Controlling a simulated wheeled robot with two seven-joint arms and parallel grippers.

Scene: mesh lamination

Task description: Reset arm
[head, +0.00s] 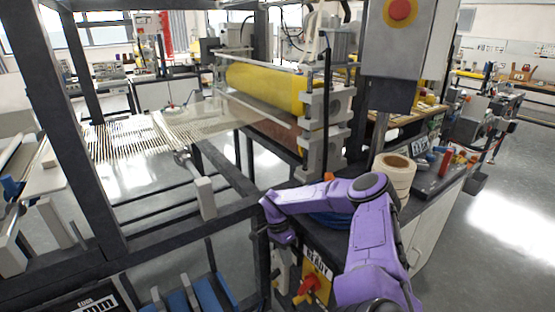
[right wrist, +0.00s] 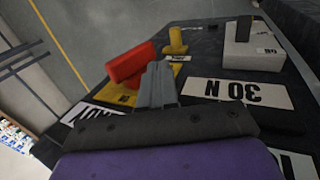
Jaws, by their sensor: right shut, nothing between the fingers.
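My right arm, purple, reaches in from the bottom right of the head view and bends left over the machine's front frame. Its wrist end (head: 282,234) points down beside the control panel; the fingers are hard to make out there. In the right wrist view my right gripper (right wrist: 158,84) is shut and empty, its grey fingers together. A red handle (right wrist: 128,63) on a yellow plate lies just left of the fingertips; I cannot tell if they touch. The red handle (head: 312,284) also shows in the head view, below the wrist. My left gripper is out of view.
A yellow roller (head: 265,88) and a mesh web (head: 165,130) lie inside the dark frame. Tape rolls (head: 394,172) stand on the bench right of my arm. Open floor lies at right.

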